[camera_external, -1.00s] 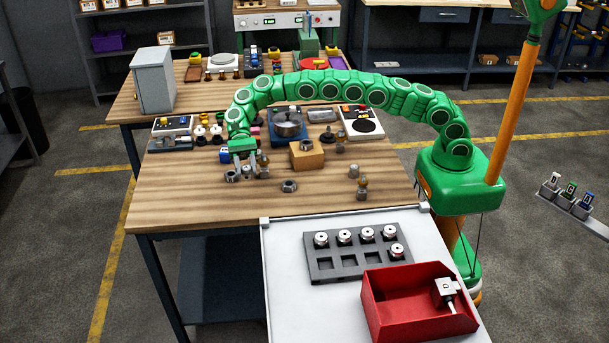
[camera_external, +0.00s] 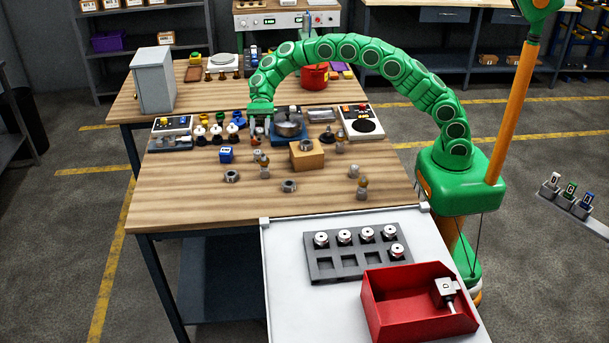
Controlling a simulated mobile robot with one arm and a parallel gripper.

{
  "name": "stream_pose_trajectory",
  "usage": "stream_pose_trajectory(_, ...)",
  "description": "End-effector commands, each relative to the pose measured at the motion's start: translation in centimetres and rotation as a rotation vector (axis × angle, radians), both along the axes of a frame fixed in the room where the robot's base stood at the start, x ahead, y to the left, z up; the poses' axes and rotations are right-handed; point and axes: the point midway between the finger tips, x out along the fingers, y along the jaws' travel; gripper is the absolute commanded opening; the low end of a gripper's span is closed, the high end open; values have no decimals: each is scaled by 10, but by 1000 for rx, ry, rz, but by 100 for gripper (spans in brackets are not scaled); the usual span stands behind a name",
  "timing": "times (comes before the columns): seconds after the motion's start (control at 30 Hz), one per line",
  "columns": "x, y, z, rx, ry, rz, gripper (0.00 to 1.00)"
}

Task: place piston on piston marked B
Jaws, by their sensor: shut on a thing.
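My green gripper (camera_external: 259,132) is over the far left part of the wooden table, just left of the round metal pot. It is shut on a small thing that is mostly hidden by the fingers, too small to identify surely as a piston. Below it, small grey and brass-topped parts (camera_external: 264,170) stand on the table. A light grey block with a rod, marked with what looks like a D (camera_external: 445,290), lies in the red bin (camera_external: 388,325). I cannot read a letter B on any part.
The pot (camera_external: 289,125) on a blue base is close right of my gripper. A wooden block (camera_external: 307,158) and metal nuts (camera_external: 289,186) lie nearer. A blue cube (camera_external: 226,154) is to the left. A dark tray (camera_external: 358,262) holds several white-topped parts. The table's front left is clear.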

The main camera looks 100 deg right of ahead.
Motion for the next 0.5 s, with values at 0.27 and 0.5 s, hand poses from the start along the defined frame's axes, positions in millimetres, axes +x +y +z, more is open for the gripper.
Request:
stream_pose_trajectory(0.27,-40,-31,14,7,2,-59,9)
stream_pose_trajectory(0.5,-77,-46,25,15,-3,-96,9)
